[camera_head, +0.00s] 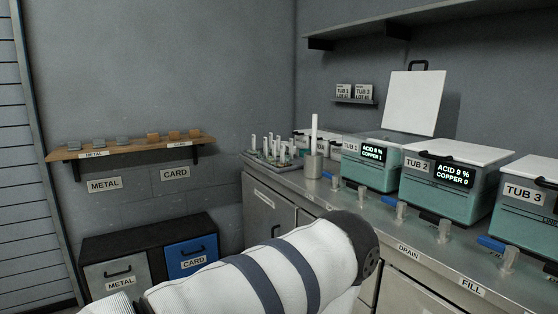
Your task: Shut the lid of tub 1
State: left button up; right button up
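The tub's inside is hidden from this low angle. A white arm link of mine with dark bands crosses the bottom middle, in front of the counter. Neither of my grippers shows in this view.
Tub 2 (436,196) and tub 3 (530,225) stand to the right with lids shut. Blue-handled drain valves (401,211) line the counter front. A rack of pale cylinders (272,153) and a metal cup (313,166) stand left. A shelf (420,22) hangs above.

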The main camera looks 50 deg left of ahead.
aim_at(413, 103)
jog(key=u, duration=1)
jog(key=i+j, duration=0.1)
jog(key=j, duration=0.2)
jog(key=i+j+z, duration=0.1)
jog(key=j, duration=0.25)
